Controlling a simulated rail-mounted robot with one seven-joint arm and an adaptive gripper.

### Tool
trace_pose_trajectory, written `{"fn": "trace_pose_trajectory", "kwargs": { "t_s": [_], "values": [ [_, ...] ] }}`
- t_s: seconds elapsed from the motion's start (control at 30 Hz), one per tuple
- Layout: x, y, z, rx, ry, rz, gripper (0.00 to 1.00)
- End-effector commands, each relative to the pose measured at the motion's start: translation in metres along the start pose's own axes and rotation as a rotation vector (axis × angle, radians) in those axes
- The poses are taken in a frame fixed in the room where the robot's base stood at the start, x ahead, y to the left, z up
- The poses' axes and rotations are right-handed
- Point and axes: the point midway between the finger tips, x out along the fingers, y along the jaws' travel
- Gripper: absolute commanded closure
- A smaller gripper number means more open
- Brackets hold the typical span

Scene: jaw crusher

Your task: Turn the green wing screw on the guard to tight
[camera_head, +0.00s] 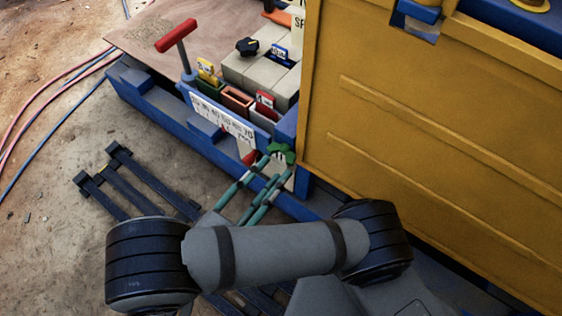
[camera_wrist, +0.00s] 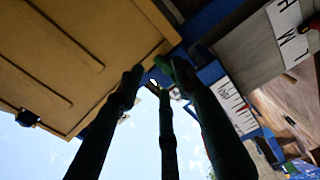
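The green wing screw (camera_head: 281,152) sits at the lower front corner of the yellow guard (camera_head: 430,130), beside the blue base frame. My gripper (camera_head: 268,178) reaches up to it from below, with long dark green fingers. In the wrist view the fingers of my gripper (camera_wrist: 158,80) stand apart, with their tips close to the screw. The guard (camera_wrist: 80,50) fills the upper left there. The screw is small and partly hidden by the fingers, and I cannot tell whether they touch it. My gripper looks open.
A white scale plate (camera_head: 222,120) with a red pointer is left of the screw. A red T-handle (camera_head: 176,36) stands on the base behind it, near several small coloured bins. Dark rails (camera_head: 125,185) lie on the floor at left. Free room is over the concrete at left.

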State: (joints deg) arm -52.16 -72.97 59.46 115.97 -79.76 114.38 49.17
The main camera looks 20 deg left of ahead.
Motion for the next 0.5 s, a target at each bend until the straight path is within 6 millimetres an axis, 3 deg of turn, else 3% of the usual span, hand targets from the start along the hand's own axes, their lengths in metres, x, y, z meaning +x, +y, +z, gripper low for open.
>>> {"fn": "trace_pose_trajectory", "kwargs": {
  "t_s": [0.23, 0.5],
  "values": [
    [-0.052, 0.000, 0.000, 0.000, 0.002, -0.001, 0.65],
    [-0.074, 0.000, 0.000, 0.000, -0.001, 0.000, 0.65]
  ]
}}
